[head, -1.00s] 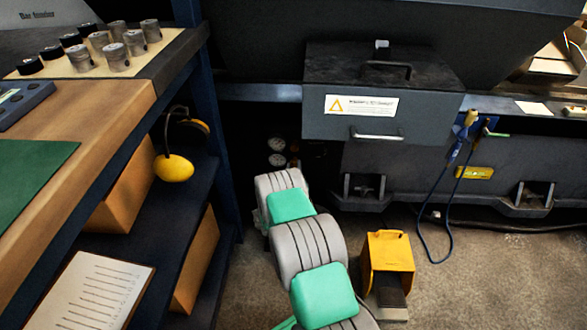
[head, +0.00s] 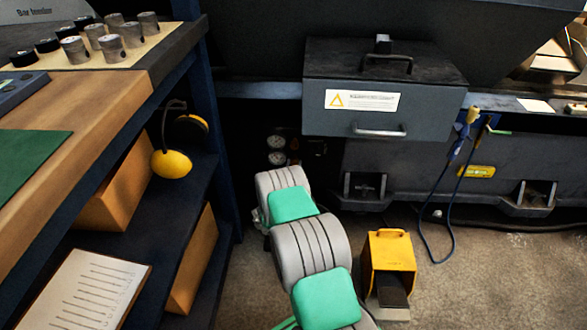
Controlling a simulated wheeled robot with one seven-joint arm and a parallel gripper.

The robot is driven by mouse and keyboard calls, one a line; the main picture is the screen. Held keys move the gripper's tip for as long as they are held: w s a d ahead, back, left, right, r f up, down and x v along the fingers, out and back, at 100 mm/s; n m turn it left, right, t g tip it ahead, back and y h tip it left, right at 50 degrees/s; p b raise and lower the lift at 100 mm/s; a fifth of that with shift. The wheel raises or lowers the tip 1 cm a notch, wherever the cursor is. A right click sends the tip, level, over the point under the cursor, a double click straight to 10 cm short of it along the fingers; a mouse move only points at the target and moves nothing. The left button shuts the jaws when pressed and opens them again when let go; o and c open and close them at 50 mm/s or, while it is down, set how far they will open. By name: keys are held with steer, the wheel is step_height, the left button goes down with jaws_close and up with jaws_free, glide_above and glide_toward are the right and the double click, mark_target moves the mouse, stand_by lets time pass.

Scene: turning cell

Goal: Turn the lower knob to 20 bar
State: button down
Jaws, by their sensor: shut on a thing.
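Two small round gauges with pale faces, an upper one (head: 276,142) and a lower one (head: 277,158), sit one above the other in the dark recess under the machine. Dark fittings (head: 294,145) show just right of them, too small and dim to tell apart as knobs. I cannot read the gauge needles or any bar value. My grey and green arm reaches up from the bottom middle and ends just below the gauges. My gripper is hidden behind my own arm, and so is whatever it touches. The lower knob cannot be made out.
A workbench (head: 115,110) with a blue post (head: 204,120) stands close on the left. A yellow foot pedal (head: 388,251) stands on the floor right of my arm. A grey box (head: 354,122) juts out above.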

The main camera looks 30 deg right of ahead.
steer(key=m+b, duration=0.2)
steer(key=m, duration=0.4)
steer(key=shift+f, duration=0.1)
steer(key=m+b, duration=0.1)
steer(key=m, duration=0.4)
steer(key=shift+b, duration=0.3)
steer(key=shift+m, duration=0.5)
steer(key=c, duration=1.3)
jaws_free()
steer(key=shift+o, duration=1)
steer(key=p+v, duration=0.1)
steer(key=v, duration=0.6)
steer(key=shift+s+a+p, duration=0.2)
steer(key=shift+s+p, duration=0.1)
steer(key=shift+p, duration=0.1)
